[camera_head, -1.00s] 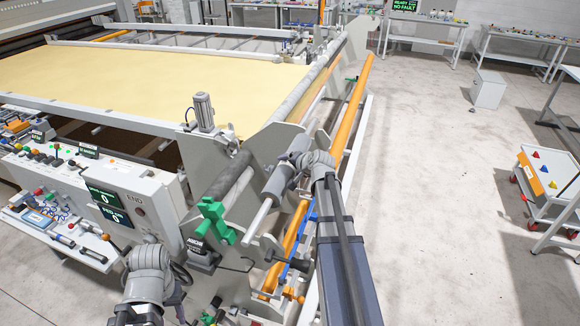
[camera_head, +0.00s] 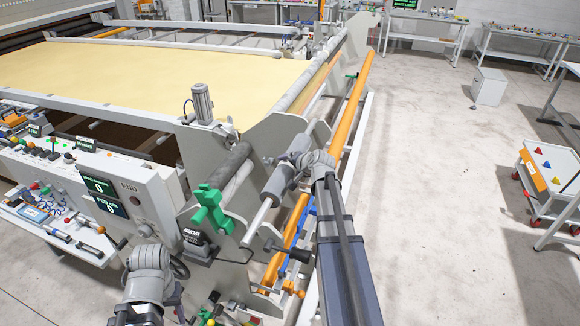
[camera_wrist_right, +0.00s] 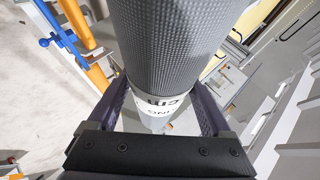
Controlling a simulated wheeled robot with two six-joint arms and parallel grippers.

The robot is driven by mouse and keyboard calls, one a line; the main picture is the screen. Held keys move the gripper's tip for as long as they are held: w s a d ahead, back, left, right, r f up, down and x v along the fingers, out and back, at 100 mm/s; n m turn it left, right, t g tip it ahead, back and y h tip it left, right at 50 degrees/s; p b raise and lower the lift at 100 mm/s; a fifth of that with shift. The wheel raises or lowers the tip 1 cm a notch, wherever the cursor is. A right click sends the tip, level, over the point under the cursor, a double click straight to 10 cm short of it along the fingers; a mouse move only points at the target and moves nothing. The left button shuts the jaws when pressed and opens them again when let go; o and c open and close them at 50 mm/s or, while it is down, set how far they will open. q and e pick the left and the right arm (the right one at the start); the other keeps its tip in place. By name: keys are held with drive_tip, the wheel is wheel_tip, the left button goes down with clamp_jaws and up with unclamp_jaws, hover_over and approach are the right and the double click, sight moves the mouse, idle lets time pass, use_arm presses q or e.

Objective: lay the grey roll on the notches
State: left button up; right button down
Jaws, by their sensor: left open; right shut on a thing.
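The grey roll (camera_head: 280,181) is a dark textured cylinder with a pale, thinner shaft at its near end. It hangs slanted beside the grey end plates of the gantry. My right gripper (camera_wrist_right: 160,105) is shut on the roll; in the right wrist view the roll (camera_wrist_right: 175,45) lies between the dark fingers, with a white lettered band near them. In the head view my right wrist hides the grip. The notches appear to be in the grey plates (camera_head: 318,132); I cannot tell their contact with the roll. My left gripper (camera_head: 176,298) is open, low by the control box.
A green bracket (camera_head: 211,207) stands near the roll's shaft. An orange bar (camera_head: 350,108) and a blue bar run along the gantry's outer side. The control box (camera_head: 130,190) is at left. The floor (camera_head: 435,190) at right is mostly clear.

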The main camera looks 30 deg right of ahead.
unclamp_jaws()
drive_tip(key=shift+s+r, duration=0.1)
drive_tip(key=p+v, duration=0.4)
drive_tip(key=v, duration=0.3)
drive_tip(key=shift+s+r+p, duration=0.2)
drive_tip(key=shift+s+p, duration=0.1)
drive_tip(key=shift+p, duration=0.05)
idle(0.5)
